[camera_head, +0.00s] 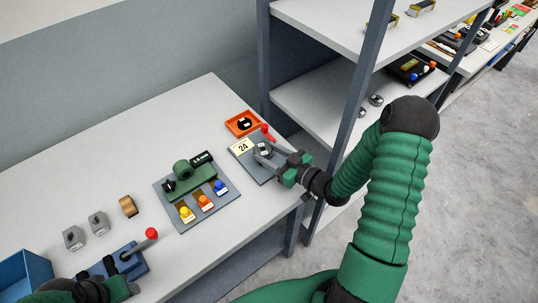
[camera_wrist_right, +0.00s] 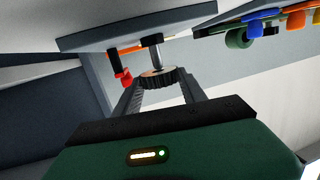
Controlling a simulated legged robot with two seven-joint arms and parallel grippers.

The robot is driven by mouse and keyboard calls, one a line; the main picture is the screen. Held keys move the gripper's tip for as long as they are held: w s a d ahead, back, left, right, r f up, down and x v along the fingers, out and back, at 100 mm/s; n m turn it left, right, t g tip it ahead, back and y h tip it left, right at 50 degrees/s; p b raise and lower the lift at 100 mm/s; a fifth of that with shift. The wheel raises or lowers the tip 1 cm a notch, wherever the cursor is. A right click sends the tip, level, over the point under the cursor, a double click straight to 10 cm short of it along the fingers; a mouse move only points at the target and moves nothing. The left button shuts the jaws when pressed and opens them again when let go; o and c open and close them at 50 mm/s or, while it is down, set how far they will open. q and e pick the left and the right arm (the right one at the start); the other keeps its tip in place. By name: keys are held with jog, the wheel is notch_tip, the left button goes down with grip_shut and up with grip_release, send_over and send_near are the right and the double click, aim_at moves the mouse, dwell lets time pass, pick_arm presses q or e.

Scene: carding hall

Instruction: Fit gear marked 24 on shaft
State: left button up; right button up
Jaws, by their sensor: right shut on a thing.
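My right gripper (camera_head: 272,153) is shut on a dark toothed gear (camera_wrist_right: 157,78); in the head view the gear (camera_head: 263,148) is over a grey plate (camera_head: 262,168). A card marked 24 (camera_head: 242,147) lies on that plate. In the wrist view, which is upside down, a silver shaft (camera_wrist_right: 152,52) runs from the plate (camera_wrist_right: 130,22) to the gear's face. I cannot tell whether the gear is around the shaft or only at its tip. No number shows on the gear. My left gripper (camera_head: 118,287) is at the lower left, its fingers unclear.
A green machine (camera_head: 190,180) with coloured knobs is to the left. A blue fixture with a red-ball lever (camera_head: 125,258) is near my left gripper. A shelf post (camera_head: 350,110) stands right.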

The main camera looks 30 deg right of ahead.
jog(key=shift+f, duration=0.5)
grip_shut()
pick_arm(q)
jog(key=shift+s+a, duration=0.1)
jog(key=shift+s, duration=0.05)
pick_arm(e)
jog(key=shift+a+r, duration=0.1)
pick_arm(q)
jog(key=shift+f, duration=0.1)
pick_arm(e)
jog(key=o, duration=1.2)
grip_release()
pick_arm(q)
jog(key=shift+w, duration=0.25)
pick_arm(e)
jog(key=o, duration=0.3)
jog(key=shift+w, duration=0.15)
jog(key=shift+o, duration=0.2)
pick_arm(q)
jog(key=shift+s, duration=0.1)
pick_arm(e)
jog(key=shift+s, duration=0.2)
jog(key=shift+s+d, duration=0.2)
jog(key=shift+s, duration=0.15)
pick_arm(q)
jog(key=shift+f+b, duration=0.35)
pick_arm(e)
jog(key=v, duration=1.1)
